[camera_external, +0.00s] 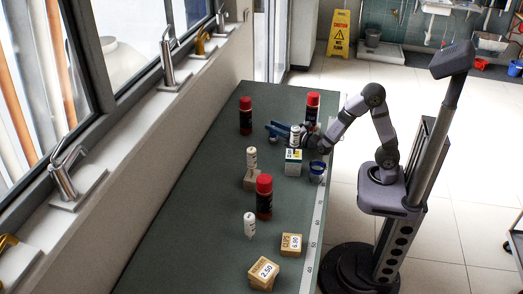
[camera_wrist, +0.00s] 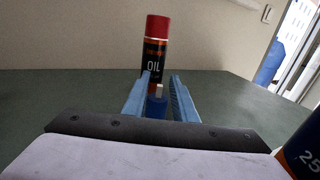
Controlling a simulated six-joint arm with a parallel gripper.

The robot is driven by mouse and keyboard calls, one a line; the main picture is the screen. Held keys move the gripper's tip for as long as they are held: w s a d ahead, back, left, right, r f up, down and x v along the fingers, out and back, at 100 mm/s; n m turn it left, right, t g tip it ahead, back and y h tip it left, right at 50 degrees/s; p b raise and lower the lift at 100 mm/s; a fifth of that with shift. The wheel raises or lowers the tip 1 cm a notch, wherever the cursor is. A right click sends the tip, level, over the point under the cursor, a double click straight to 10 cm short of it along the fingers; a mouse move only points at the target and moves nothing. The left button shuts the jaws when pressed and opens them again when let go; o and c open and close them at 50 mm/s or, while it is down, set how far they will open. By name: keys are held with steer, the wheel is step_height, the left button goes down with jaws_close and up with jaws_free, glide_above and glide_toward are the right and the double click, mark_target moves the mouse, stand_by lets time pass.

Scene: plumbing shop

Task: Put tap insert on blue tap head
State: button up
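My gripper (camera_wrist: 159,76) shows in the wrist view as two blue fingers standing apart, pointing toward a can. In the external view my gripper (camera_external: 272,132) is low over the far half of the green bench. A small blue patch (camera_wrist: 156,105) shows between the fingers; I cannot tell whether it is a separate part or something behind them. A blue-rimmed, cup-like piece (camera_external: 317,169) stands at the bench's right edge, nearer the camera than my gripper; I cannot tell whether it is the blue tap head. I cannot pick out the tap insert for certain.
A red-capped oil can (camera_wrist: 155,45) stands ahead of the fingers.

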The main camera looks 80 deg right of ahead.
steer(key=shift+b+v, duration=1.35)
steer(key=shift+v, duration=0.3)
steer(key=d+r+m+g+h+p, duration=0.3)
steer(key=r+m+p, duration=0.75)
steer(key=r, duration=0.55)
steer(key=s+r+m+g+y+p, duration=0.35)
steer(key=s+m+g+p, duration=0.4)
steer(key=m+p, duration=0.5)
steer(key=s+a+f+m+g+y+b, duration=0.1)
steer(key=s+a+f+m+g+y, duration=0.1)
steer(key=s+f, duration=0.3)
steer(key=s+a+f+m+g+y+b, duration=0.1)
steer(key=s+a+f+m+g+y, duration=0.1)
steer(key=s+f, duration=0.4)
steer(key=s+a+f+m+g+y+b, duration=0.1)
steer(key=s+a+f+m, duration=0.3)
steer(key=f, duration=0.5)
steer(key=shift+s+a+g+y+b, duration=0.4)
steer(key=shift+s+a+g+y, duration=0.05)
steer(key=shift+s, duration=0.3)
steer(key=shift+s+a+f+m, duration=0.25)
steer(key=shift+s+a+m, duration=0.05)
steer(key=shift+s, duration=0.05)
